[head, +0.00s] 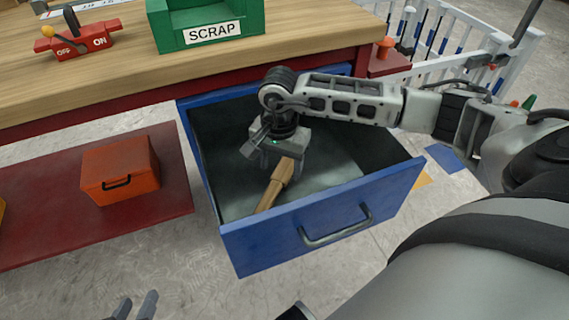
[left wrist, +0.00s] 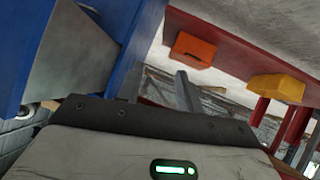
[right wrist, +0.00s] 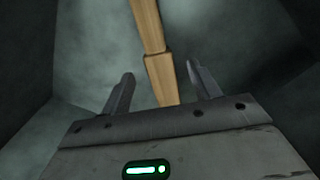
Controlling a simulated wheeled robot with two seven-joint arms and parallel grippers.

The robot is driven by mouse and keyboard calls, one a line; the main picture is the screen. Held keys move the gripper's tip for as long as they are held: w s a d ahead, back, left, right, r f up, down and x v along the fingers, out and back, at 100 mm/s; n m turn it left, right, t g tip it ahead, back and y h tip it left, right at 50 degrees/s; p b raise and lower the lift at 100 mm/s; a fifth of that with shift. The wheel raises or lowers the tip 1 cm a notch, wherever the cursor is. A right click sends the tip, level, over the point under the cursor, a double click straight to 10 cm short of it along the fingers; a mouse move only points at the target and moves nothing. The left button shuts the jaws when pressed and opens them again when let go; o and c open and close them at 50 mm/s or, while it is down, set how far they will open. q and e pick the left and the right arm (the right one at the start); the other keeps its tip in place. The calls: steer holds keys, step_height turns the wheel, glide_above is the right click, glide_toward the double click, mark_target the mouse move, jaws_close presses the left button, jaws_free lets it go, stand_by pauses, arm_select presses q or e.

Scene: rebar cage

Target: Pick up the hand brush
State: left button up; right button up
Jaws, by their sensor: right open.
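The hand brush (head: 268,196) lies in the open blue drawer (head: 325,240); its light wooden body shows, but no bristles can be made out. My right gripper (head: 270,162) is inside the drawer, over the brush's far end, which it partly hides in the head view. In the right wrist view the brush (right wrist: 160,78) runs between the two spread fingers of the right gripper (right wrist: 159,82), with visible gaps on both sides. My left gripper (head: 135,306) is open and empty at the bottom of the head view, outside the drawer.
The wooden bench top (head: 120,80) stands above the drawer, with a green SCRAP bin (head: 205,25) and a red switch (head: 78,40). An orange toolbox (head: 120,168) sits on the red lower shelf (head: 40,225). The drawer's walls surround my right gripper.

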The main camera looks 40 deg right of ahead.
mark_target(280, 174)
steer(key=shift+f, duration=1.35)
steer(key=shift+r, duration=0.1)
steer(key=c, duration=1.3)
arm_select(q)
steer(key=shift+s+d+r, duration=0.15)
steer(key=shift+r, duration=0.1)
arm_select(e)
steer(key=shift+c, duration=0.2)
arm_select(q)
steer(key=shift+a+f+g+p, duration=0.4)
steer(key=shift+f+p, duration=0.25)
steer(key=shift+p, duration=0.25)
arm_select(e)
step_height(280, 174, up, 10)
